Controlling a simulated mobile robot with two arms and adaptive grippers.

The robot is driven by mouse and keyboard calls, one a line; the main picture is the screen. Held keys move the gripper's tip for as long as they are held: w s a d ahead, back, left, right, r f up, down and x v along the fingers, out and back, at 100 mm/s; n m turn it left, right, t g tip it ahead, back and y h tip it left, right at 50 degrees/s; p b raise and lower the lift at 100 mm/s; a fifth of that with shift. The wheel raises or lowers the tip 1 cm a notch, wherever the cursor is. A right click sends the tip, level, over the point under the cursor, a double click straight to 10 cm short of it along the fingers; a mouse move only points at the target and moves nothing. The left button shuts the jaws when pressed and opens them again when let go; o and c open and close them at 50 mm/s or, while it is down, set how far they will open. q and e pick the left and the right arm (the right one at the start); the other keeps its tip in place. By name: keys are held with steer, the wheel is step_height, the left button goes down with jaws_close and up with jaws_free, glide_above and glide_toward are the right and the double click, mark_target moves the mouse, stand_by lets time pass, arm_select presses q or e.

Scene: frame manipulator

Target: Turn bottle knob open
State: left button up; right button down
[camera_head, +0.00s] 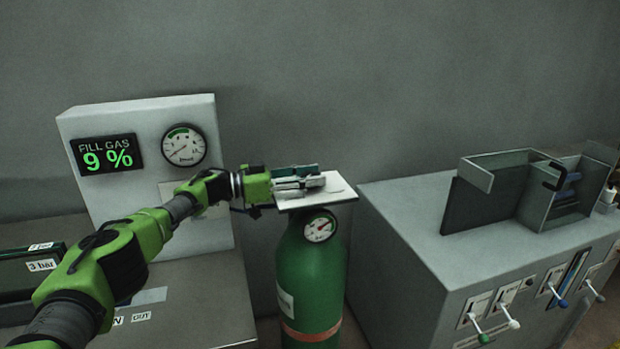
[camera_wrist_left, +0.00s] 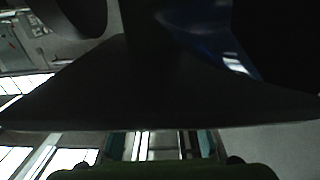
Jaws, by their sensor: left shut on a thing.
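The green gas bottle (camera_head: 312,275) stands upright between two grey cabinets. A round gauge (camera_head: 320,228) sits on its front, and a thin white plate (camera_head: 338,193) lies across its top. My left gripper (camera_head: 312,182) reaches in from the left, level with the plate, and is shut on the bottle knob there. The knob itself is hidden by the fingers. In the left wrist view a large dark shape fills the middle, and the fingers (camera_wrist_left: 170,145) show only partly at the bottom edge. My right gripper is not in view.
A grey panel (camera_head: 90,115) with a green "FILL GAS 9 %" display (camera_head: 107,155) and a gauge (camera_head: 184,145) stands at the left. A grey cabinet (camera_head: 400,210) with levers (camera_head: 508,318) and a dark open box stands close at the right. The wall behind is bare.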

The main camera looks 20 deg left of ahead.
arm_select(q)
steer(key=shift+r, duration=0.15)
steer(key=o, duration=1.1)
steer(key=shift+d, duration=0.1)
steer(key=shift+w, duration=0.1)
steer(key=shift+a, duration=0.2)
steer(key=v, duration=1.1)
steer(key=shift+s+a, duration=0.15)
steer(key=shift+s, duration=0.15)
steer(key=shift+f, duration=0.25)
